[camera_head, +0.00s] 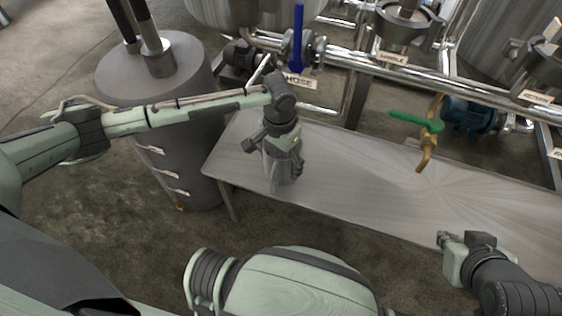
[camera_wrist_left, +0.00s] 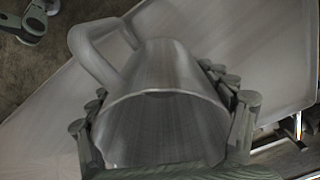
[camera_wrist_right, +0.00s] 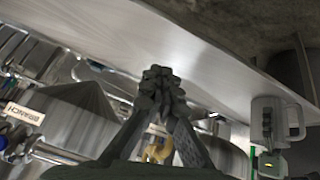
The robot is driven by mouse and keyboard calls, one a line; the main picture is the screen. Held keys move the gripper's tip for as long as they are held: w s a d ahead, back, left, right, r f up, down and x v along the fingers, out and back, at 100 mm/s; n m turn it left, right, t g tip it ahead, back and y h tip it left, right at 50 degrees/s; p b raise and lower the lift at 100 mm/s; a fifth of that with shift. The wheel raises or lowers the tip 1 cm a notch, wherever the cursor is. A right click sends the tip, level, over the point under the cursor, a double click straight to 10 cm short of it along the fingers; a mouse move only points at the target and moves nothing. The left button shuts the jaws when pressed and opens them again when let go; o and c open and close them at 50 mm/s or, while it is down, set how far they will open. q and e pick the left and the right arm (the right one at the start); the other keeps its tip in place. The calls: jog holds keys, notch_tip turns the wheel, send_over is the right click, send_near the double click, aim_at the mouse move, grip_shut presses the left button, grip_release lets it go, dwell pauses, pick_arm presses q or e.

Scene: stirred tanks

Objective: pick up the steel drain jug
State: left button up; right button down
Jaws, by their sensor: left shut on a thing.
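The steel drain jug (camera_wrist_left: 165,75) fills the middle of the left wrist view, its open mouth facing that camera and its looped handle at upper left. My left gripper (camera_wrist_left: 155,100) is shut on it, with fingers on both sides of the body. In the head view the jug (camera_head: 274,180) is mostly hidden by the left gripper (camera_head: 286,172), over the left end of the steel bench. The jug (camera_wrist_right: 268,120) also shows at the right of the right wrist view, handle visible. My right gripper (camera_wrist_right: 158,76) is shut and empty; in the head view it (camera_head: 446,240) is over the bench's right part.
The steel bench (camera_head: 370,185) is clear between my grippers. Behind it run pipes with a blue-handled valve (camera_head: 298,45) and a brass valve with a green lever (camera_head: 415,122). A grey drum (camera_head: 180,130) stands left of the bench.

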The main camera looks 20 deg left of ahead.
pick_arm(q)
jog(key=shift+c, duration=1.4)
pick_arm(e)
jog(key=shift+s, duration=0.1)
